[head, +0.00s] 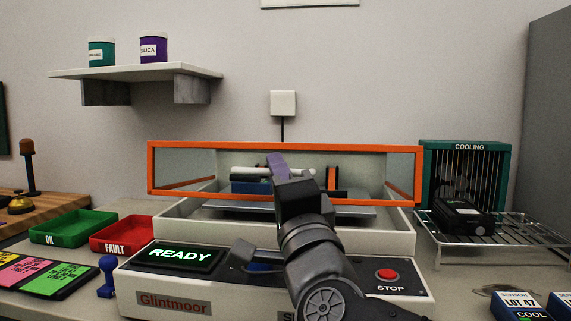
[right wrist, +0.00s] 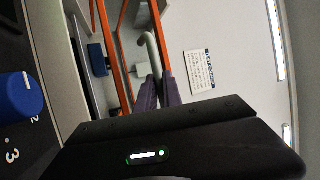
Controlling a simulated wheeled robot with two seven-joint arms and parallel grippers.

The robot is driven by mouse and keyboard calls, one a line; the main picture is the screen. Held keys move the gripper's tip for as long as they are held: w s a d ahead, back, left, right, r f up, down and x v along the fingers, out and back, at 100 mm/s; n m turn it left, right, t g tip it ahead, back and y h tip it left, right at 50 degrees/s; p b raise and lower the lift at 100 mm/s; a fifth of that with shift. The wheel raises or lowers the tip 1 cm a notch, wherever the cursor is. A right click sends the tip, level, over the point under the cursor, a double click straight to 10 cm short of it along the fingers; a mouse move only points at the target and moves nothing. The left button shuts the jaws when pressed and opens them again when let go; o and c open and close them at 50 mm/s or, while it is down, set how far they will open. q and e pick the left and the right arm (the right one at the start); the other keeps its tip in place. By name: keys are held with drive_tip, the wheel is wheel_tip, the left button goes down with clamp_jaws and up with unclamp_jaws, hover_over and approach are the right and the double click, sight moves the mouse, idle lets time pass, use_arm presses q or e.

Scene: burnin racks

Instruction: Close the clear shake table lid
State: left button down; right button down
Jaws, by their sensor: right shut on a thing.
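The clear shake table lid has an orange frame (head: 285,146) and stands raised above the white shake table (head: 185,232) in the head view. Its orange edges (right wrist: 166,50) also cross the right wrist view. A pale bar handle (head: 245,172) runs along the lid, and its curved end (right wrist: 150,45) shows in the wrist view. My right gripper (head: 277,162) is shut on the handle, with its purple fingers (right wrist: 158,92) around it. My arm hides part of the table front. My left gripper is not in view.
The panel carries a lit READY display (head: 180,255), a red STOP button (head: 386,274) and a blue knob (right wrist: 16,95). Green (head: 75,228) and red (head: 122,236) trays lie left. A wire rack (head: 500,243) with a black device (head: 462,215) stands right.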

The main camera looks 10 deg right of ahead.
drive_tip(key=shift+w+a+f, duration=0.1)
drive_tip(key=shift+f, duration=0.4)
drive_tip(key=c, duration=1.8)
unclamp_jaws()
drive_tip(key=shift+o, duration=0.2)
drive_tip(key=shift+s+r, duration=0.1)
drive_tip(key=shift+s, duration=0.1)
drive_tip(key=v, duration=0.7)
drive_tip(key=shift+s, duration=0.4)
